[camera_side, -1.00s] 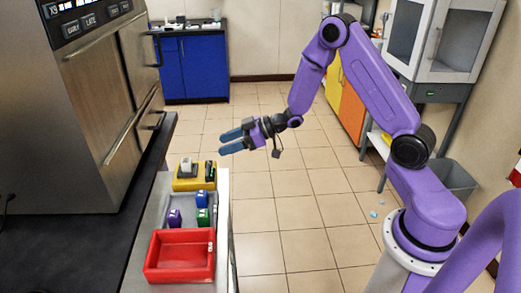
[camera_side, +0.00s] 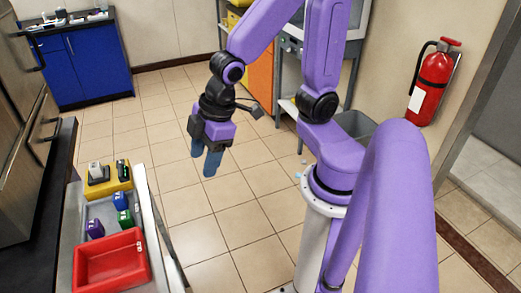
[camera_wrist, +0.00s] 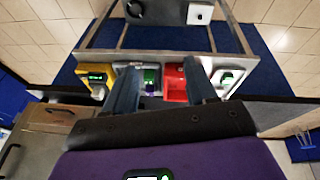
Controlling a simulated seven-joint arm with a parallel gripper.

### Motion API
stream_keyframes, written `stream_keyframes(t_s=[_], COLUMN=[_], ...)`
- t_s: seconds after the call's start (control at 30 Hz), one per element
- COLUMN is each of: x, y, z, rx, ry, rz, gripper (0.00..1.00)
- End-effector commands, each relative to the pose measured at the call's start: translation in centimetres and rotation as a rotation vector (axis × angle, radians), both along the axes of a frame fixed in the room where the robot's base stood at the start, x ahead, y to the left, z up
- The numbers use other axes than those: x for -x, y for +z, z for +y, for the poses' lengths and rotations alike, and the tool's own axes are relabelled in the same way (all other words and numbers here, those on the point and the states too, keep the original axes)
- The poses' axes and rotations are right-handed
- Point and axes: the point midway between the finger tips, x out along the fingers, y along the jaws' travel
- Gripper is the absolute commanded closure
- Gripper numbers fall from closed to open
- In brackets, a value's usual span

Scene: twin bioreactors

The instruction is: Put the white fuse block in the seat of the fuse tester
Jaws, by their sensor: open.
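A yellow unit (camera_side: 118,186), which looks like the fuse tester, stands at the far end of the bench on the left. A whitish upright piece (camera_side: 95,169) sits on a dark base on it, beside a black piece (camera_side: 122,169). I cannot tell whether the whitish piece is the white fuse block or part of the tester. In the wrist view the yellow unit (camera_wrist: 95,63) is at the left, with a green-lit display. My gripper (camera_side: 204,166) is open and empty, its blue fingers pointing down, to the right of the bench and apart from everything.
A grey tray (camera_side: 98,211) holds blue (camera_side: 119,200), green (camera_side: 125,218) and purple (camera_side: 95,228) blocks. A red bin (camera_side: 110,262) is nearer the camera. A steel cabinet (camera_side: 17,130) rises at the left. Open floor lies right of the bench.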

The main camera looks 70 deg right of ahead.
Motion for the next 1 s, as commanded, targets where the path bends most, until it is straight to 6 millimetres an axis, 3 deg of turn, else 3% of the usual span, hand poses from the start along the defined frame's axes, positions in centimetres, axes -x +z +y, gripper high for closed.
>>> stream_keyframes(t_s=[0.03, 0.1, 0.2, 0.3, 0.43, 1.0], x=[2.5, 5.5, 8.7, 10.5, 11.2, 11.1], y=[0.5, 0.8, 1.1, 1.3, 1.4, 1.4], z=[-0.5, -1.4, -2.7, -3.5, -4.0, -3.9], rx=[0.025, 0.067, 0.115, 0.145, 0.160, 0.160], ry=[0.028, 0.059, 0.099, 0.122, 0.134, 0.132], rz=[0.042, 0.106, 0.178, 0.223, 0.242, 0.240], gripper=[0.44, 0.44, 0.44, 0.44, 0.44, 0.44])
